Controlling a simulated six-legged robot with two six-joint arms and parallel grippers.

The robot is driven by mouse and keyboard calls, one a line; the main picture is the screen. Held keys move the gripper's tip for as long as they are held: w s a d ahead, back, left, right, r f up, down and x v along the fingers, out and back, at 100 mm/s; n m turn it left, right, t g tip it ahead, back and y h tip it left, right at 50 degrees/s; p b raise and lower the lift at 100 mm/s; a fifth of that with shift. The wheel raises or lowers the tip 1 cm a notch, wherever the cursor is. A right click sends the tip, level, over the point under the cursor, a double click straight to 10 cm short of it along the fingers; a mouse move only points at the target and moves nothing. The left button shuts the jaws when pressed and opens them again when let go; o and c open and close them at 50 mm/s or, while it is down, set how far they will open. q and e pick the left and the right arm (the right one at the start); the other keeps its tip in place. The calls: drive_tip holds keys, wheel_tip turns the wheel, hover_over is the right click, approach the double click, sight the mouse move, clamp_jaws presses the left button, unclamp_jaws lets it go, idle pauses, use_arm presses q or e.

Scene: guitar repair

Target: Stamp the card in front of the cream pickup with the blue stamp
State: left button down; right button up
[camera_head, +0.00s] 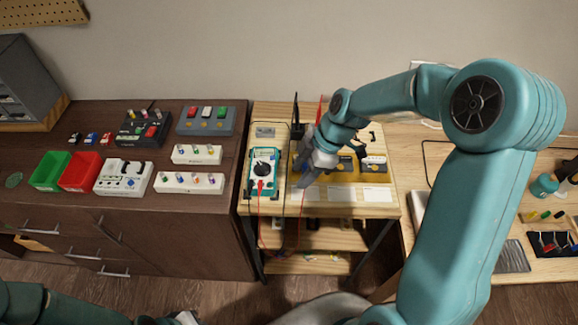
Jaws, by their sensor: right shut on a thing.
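My right gripper (306,180) is over the wooden bench, at the left end of the yellow tray and just behind the left white card.
A teal multimeter (263,172) with leads stands left of my right gripper. The dark cabinet (120,205) at left holds green (50,170) and red bins (80,172) and knob boxes. Another bench with tools (540,215) is at right.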

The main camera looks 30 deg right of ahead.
sight(297, 195)
drive_tip(key=shift+d+f, duration=0.1)
drive_tip(key=shift+f, duration=0.45)
drive_tip(key=shift+f+b, duration=1.25)
drive_tip(key=shift+f, duration=1.2)
drive_tip(key=shift+f+b, duration=0.55)
drive_tip(key=shift+b, duration=0.05)
drive_tip(key=shift+s+f+b, duration=0.1)
drive_tip(key=shift+b, duration=0.35)
idle(0.5)
drive_tip(key=shift+r+p, duration=1.5)
drive_tip(key=shift+r, duration=2.1)
